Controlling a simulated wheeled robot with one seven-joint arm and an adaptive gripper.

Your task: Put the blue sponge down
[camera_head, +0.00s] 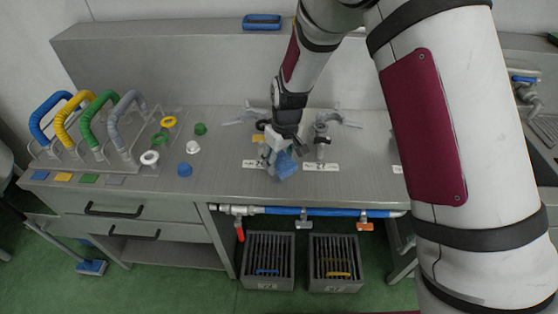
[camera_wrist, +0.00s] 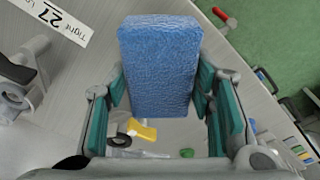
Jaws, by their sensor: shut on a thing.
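The blue sponge (camera_head: 287,165) is in my gripper (camera_head: 279,150), over the front middle of the grey metal bench (camera_head: 225,190). In the wrist view the sponge (camera_wrist: 160,65) is a rough-surfaced block between the teal finger pads of my gripper (camera_wrist: 162,92). The fingers are shut on its two sides. I cannot tell from these frames whether its underside touches the bench or hangs just above it.
A white label (camera_head: 321,167) and a tap fitting (camera_head: 322,140) are right of the gripper. Two slatted bins (camera_head: 269,283) sit below the blue pipe (camera_head: 345,212).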

